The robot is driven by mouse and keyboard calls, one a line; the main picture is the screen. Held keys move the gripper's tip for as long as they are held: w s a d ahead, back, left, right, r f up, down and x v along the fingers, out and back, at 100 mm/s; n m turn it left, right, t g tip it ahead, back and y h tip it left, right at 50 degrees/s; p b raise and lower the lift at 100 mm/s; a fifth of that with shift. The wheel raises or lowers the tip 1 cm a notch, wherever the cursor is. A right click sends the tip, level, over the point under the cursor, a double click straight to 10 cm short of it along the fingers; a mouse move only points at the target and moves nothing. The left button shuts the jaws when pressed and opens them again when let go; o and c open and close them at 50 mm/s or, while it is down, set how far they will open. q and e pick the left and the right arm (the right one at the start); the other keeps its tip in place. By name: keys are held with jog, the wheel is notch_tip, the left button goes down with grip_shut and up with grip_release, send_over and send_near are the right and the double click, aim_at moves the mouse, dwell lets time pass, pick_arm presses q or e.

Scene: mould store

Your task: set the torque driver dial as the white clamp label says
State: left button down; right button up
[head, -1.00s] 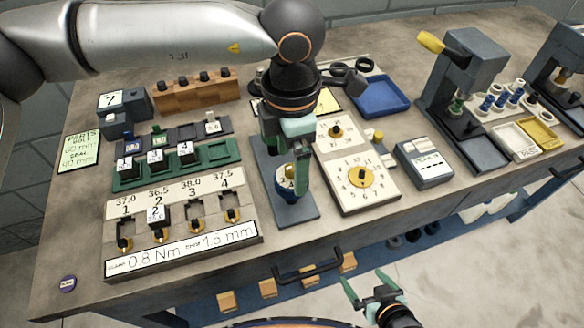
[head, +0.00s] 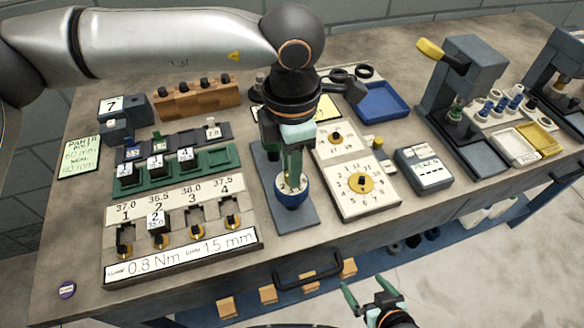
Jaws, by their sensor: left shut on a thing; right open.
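The white clamp label (head: 181,254) runs along the front of the numbered block and reads "0.8 Nm" and "1.5 mm". The torque driver dial (head: 292,194), a round blue piece with a pale marked top, stands on a dark grey plate (head: 302,217). My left gripper (head: 291,177) points down over it and is shut on the middle of the dial. The fingers hide much of the dial's face, and its setting cannot be read. My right gripper (head: 364,297) is open and empty, in front of the bench.
A grey display box (head: 423,168), blue tray (head: 383,100) and press (head: 465,80) lie further right. A green rack (head: 222,158) is at the left. A drawer handle (head: 308,269) juts out in front.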

dwell(0.3)
pick_arm(q)
jog(key=shift+f+n+b, duration=0.1)
jog(key=shift+n+b, duration=1.1)
jog(key=shift+n, duration=0.8)
